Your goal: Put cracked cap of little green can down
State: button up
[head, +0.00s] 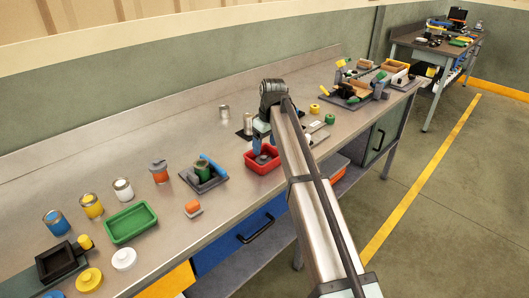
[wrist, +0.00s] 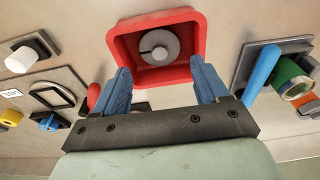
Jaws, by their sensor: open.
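The cracked cap is a grey disc (wrist: 153,38) with a dark crack line, lying on the floor of the red tray (wrist: 118,45) in the wrist view. My gripper (wrist: 160,66) is open. Its two blue fingers stand apart, with nothing between them, at the near side of the red tray. In the head view, my gripper (head: 262,149) is over the red tray (head: 251,163), and the cap cannot be made out there. The little green can (head: 203,176) stands in a grey holder with a blue bar, left of the red tray; it also shows in the wrist view (wrist: 289,72).
An orange-and-grey can (head: 159,172) and an empty green tray (head: 131,223) stand further left. Bare bench lies behind the cans.

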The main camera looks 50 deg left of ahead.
notch_tip(320, 180, up, 7)
jog(key=d, duration=0.1)
dwell(0.3)
jog(key=shift+r, duration=0.1)
dwell(0.3)
